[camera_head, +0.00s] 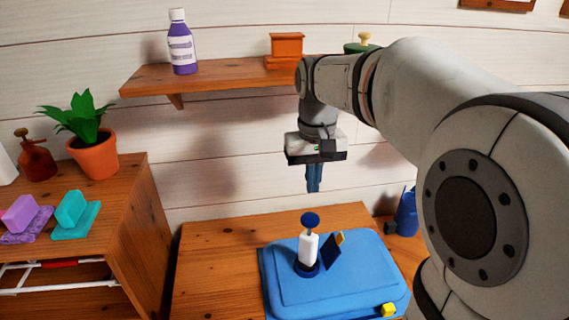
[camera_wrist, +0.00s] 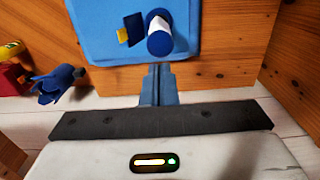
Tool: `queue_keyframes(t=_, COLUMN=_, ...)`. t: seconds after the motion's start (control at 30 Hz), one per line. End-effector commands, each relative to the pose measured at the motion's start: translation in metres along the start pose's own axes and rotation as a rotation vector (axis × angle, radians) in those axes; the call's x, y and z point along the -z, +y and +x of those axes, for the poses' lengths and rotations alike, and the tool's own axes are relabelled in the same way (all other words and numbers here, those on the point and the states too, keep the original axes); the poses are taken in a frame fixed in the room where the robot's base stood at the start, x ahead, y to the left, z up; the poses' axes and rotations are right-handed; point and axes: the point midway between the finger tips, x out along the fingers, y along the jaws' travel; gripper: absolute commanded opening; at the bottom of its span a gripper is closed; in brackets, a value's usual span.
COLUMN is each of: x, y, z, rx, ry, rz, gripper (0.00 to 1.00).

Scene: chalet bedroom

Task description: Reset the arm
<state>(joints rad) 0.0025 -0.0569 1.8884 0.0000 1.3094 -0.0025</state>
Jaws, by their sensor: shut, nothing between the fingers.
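My gripper (camera_head: 313,178) hangs from my arm, pointing down, in front of the white plank wall. It is shut and empty, with its blue fingers together. In the head view it is above and behind the blue tray (camera_head: 285,293) on the wooden table. In the wrist view my gripper's fingers (camera_wrist: 159,72) point toward the near edge of the blue tray (camera_wrist: 105,50), seen from above. A white holder with a round blue top (camera_head: 310,221) stands upright on the tray, and it also shows in the wrist view (camera_wrist: 160,44).
A wooden shelf (camera_head: 215,76) on the wall holds a purple bottle (camera_head: 181,45) and an orange box (camera_head: 286,46). A cabinet (camera_head: 140,215) at left bears a potted plant (camera_head: 93,150). A blue object (camera_head: 407,215) stands right of the tray. The table's left part is clear.

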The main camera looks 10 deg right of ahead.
Motion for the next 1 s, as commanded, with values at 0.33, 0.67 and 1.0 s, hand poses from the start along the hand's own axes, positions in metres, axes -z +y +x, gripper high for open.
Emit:
queue_keyframes(t=0.33, x=-0.073, y=0.000, z=0.025, rx=-0.002, ry=0.141, rz=-0.003, gripper=0.00)
queue_keyframes(t=0.67, x=-0.141, y=-0.001, z=0.071, rx=-0.003, ry=0.289, rz=-0.007, gripper=0.00)
queue_keyframes(t=1.0, x=-0.146, y=-0.001, z=0.077, rx=-0.003, ry=0.303, rz=-0.007, gripper=0.00)
